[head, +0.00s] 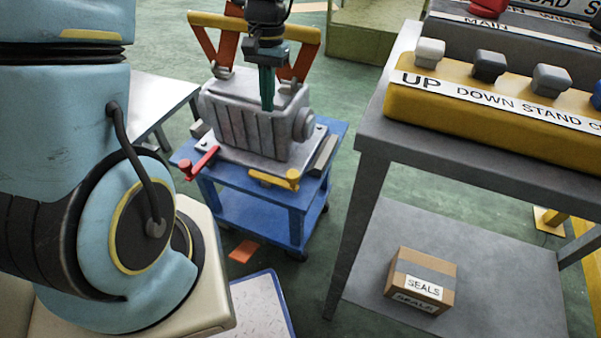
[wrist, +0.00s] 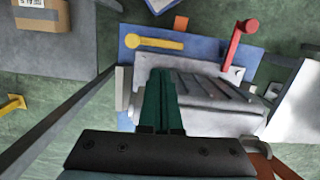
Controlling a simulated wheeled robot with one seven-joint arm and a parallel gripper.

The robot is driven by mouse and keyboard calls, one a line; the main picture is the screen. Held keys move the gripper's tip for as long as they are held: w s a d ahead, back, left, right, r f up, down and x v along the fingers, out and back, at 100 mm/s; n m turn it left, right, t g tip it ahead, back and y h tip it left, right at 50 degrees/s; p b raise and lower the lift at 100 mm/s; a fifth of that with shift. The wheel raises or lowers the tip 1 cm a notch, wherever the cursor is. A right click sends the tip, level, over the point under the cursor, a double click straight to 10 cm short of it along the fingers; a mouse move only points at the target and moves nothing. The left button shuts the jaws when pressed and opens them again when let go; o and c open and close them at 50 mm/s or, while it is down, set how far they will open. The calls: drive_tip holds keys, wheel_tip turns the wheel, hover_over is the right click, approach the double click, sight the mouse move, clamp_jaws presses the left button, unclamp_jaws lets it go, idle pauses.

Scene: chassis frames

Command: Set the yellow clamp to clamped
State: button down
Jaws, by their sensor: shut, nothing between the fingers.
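The yellow clamp (head: 275,180) is on the front edge of the blue cart (head: 240,207), beside the grey housing (head: 255,125). Its bar lies along the housing's base plate, with a round knob at the right end. In the wrist view the yellow clamp (wrist: 155,42) lies sideways on the blue top, beyond my fingertips. My gripper (head: 267,106) has green fingers pointing down over the housing, apart from the clamp. It is shut and empty. In the wrist view my gripper (wrist: 160,76) hides part of the housing (wrist: 205,90).
A red clamp (head: 200,163) is at the cart's left corner, its bar pointing outward. An orange lifting frame with a yellow crossbar (head: 215,20) stands behind my gripper. A grey bench (head: 368,150) with a yellow switch panel (head: 440,110) is at right; a seals box (head: 420,278) sits on its shelf.

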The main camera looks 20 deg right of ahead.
drive_tip(key=s+d+f+m+y+b, duration=0.1)
drive_tip(key=s+d+f+m+b, duration=0.1)
drive_tip(key=d+f, duration=0.5)
drive_tip(key=shift+s+d+f+g, duration=0.2)
drive_tip(key=shift+s+d+g, duration=0.1)
drive_tip(key=shift+d, duration=0.2)
drive_tip(key=shift+f, duration=0.1)
drive_tip(key=b+x, duration=0.1)
drive_tip(key=x, duration=0.9)
drive_tip(key=shift+m, duration=0.3)
drive_tip(key=shift+s+a+m, duration=0.15)
drive_tip(key=shift+s+m, duration=0.05)
drive_tip(key=shift+m, duration=0.1)
